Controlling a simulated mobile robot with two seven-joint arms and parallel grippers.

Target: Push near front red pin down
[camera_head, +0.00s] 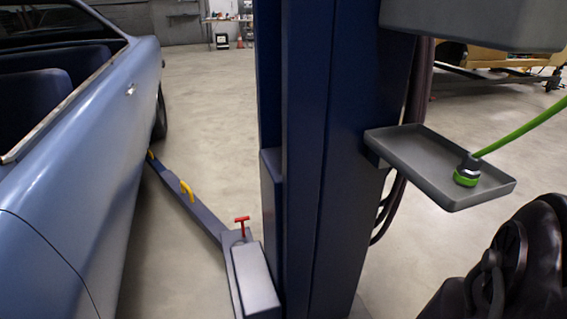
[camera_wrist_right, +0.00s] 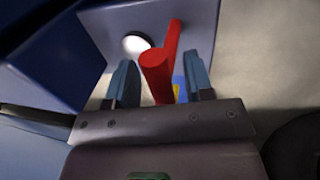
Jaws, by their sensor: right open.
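A red T-handled pin (camera_head: 241,226) stands upright at the base of the blue lift arm beside the post in the head view. No gripper shows near it there. In the right wrist view a red pin with a crossbar (camera_wrist_right: 155,65) appears between the fingers of my right gripper (camera_wrist_right: 160,62). The fingers are apart with gaps on both sides of the pin. I cannot tell whether they are level with it or whether both views show the same pin. My left gripper is not in view.
A blue post (camera_head: 320,150) fills the middle of the head view. A blue car (camera_head: 80,170) stands at left over the lift arm (camera_head: 208,213). Bare floor lies around.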

